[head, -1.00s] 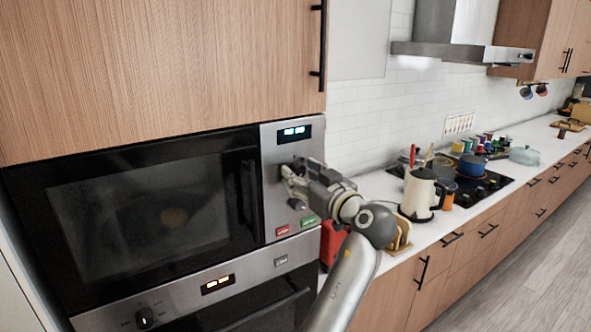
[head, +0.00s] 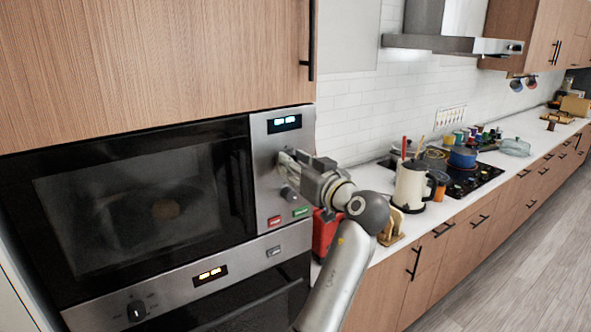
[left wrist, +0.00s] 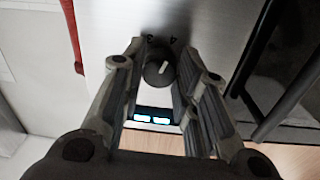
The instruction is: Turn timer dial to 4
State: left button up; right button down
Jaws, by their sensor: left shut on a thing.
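The timer dial (left wrist: 158,70) is a small round dark knob with a short white mark, on the brushed metal panel (head: 265,190) right of the microwave door. In the left wrist view it sits between my left gripper's fingertips (left wrist: 160,55), with small upside-down numerals, seemingly 3 and 4, beyond it. My left gripper (head: 288,162) is shut on it, and the gripper covers it in the head view. Exactly where the white mark points is hard to tell. My right gripper is not in view.
A lit display (head: 284,123) is above the gripper. A second knob (head: 290,194), a red button (head: 274,221) and a green button (head: 301,212) are below. The oven (head: 210,275) is underneath. A red appliance (head: 325,234) and a cream kettle (head: 411,185) stand on the counter to the right.

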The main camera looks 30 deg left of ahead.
pick_arm(q)
jog(key=shift+m, duration=0.3)
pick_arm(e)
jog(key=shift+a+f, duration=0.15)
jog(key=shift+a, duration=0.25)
pick_arm(q)
jog(key=shift+r, duration=0.1)
jog(key=o, duration=1)
jog(key=shift+a, duration=0.15)
jog(key=shift+o, duration=0.2)
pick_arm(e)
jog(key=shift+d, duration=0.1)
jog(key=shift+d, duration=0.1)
pick_arm(q)
jog(key=v, duration=0.7)
jog(key=shift+d, duration=0.3)
